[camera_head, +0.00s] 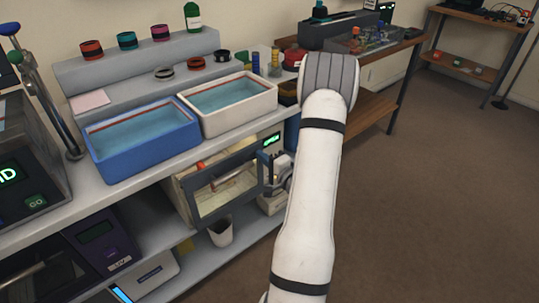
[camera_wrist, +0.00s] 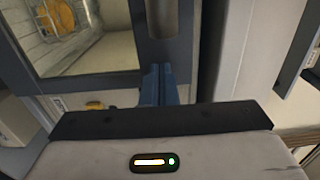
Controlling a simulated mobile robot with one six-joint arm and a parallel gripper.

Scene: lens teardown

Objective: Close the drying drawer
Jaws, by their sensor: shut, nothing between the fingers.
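The drying drawer (camera_head: 228,190) is under the counter in the head view. It has a dark-framed glass front and a lit inside, and it appears to stand out from its housing. In the wrist view its window and frame (camera_wrist: 85,62) fill the upper left. A grey cylindrical bar, seemingly the handle (camera_wrist: 161,18), shows at the top. My gripper (camera_head: 269,186) is at the right side of the drawer front. Its blue fingers (camera_wrist: 159,72) are together and empty, close below the bar. I cannot tell whether they touch the front.
A blue tub (camera_head: 140,166) and a white tub (camera_head: 263,112) of liquid stand on the counter above. A small white bin (camera_head: 221,233) is on the shelf below the drawer. A purple-black machine (camera_head: 100,240) is at the lower left. The floor (camera_head: 430,190) on the right is clear.

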